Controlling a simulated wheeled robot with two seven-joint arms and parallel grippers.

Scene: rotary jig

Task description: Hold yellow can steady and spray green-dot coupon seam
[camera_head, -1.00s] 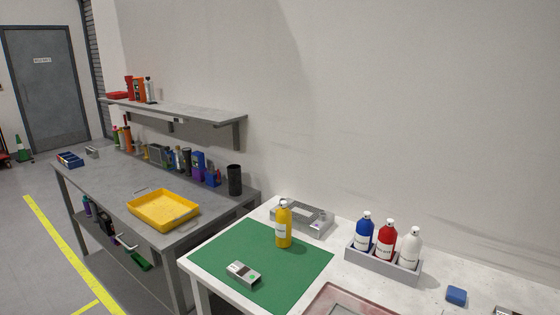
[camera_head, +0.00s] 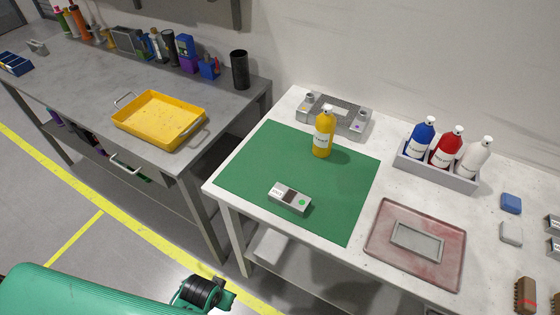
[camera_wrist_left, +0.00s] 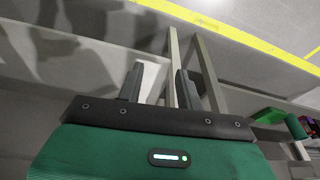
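The yellow can (camera_head: 323,134) stands upright on the green mat (camera_head: 262,160) on the white table. A small grey block with a dark patch and a green dot, the green-dot coupon (camera_head: 290,198), lies near the mat's front edge. My left arm enters the head view at the lower left, well short of the table. My left gripper (camera_wrist_left: 158,78) shows in the left wrist view with its two fingers apart and nothing between them. Floor and table legs lie beyond it. My right gripper is in neither view.
A grey rack (camera_head: 436,170) holds blue, red and white bottles. A metal fixture (camera_head: 345,122) stands behind the can. A reddish tray (camera_head: 385,235) lies right of the mat. A yellow tray (camera_head: 160,122) sits on the grey bench. Blue and white blocks lie at right.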

